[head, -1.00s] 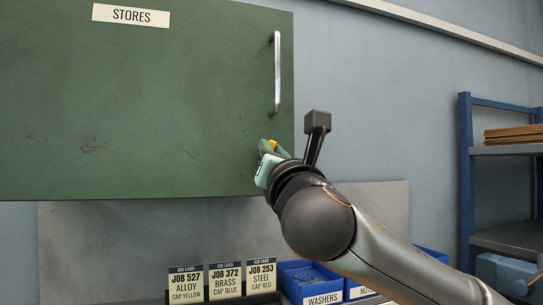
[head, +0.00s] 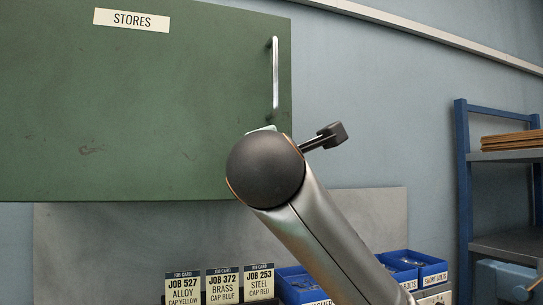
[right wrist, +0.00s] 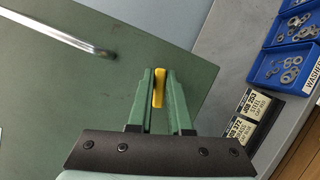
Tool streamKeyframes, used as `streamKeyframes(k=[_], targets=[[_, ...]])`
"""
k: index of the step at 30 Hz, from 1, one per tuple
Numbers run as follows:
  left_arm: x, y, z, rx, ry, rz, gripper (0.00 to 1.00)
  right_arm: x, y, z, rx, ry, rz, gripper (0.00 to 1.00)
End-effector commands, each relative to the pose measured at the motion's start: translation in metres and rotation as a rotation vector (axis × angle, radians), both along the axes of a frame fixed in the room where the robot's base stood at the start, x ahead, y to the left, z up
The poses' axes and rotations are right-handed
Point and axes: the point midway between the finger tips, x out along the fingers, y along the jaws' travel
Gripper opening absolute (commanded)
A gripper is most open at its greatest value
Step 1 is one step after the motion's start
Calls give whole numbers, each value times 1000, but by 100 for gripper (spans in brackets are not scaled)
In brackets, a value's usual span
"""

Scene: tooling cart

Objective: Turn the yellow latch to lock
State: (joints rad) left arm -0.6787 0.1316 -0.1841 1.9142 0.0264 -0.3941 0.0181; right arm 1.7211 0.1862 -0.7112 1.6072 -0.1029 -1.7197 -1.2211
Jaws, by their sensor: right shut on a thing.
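The green cabinet door (head: 120,110) marked STORES fills the upper left of the head view. The yellow latch (right wrist: 159,88) shows in the right wrist view as a short bar on the green door, lying between the fingers and lined up with them. My right gripper (right wrist: 160,85) is shut on the latch, one green finger on each side. In the head view my right arm hides the latch and nearly all of the gripper, near the door's lower right corner. My left gripper is in neither current view.
A metal handle (head: 275,75) stands upright on the door above my right wrist. Job cards (head: 222,285) and blue bins (head: 412,265) of hardware are below. A blue shelf rack (head: 462,180) stands at the right.

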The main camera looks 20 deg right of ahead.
Motion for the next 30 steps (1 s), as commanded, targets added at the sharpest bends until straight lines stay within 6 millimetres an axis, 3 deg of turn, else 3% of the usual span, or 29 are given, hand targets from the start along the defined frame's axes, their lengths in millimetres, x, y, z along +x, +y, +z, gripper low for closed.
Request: streamKeyframes(k=[12, 30], targets=[[0, 0, 2, 0, 0, 0, 50, 0, 0, -1, 270, 10, 0, 0], [0, 0, 3, 0, 0, 0, 50, 0, -1, -2, 345, 11, -1, 0]])
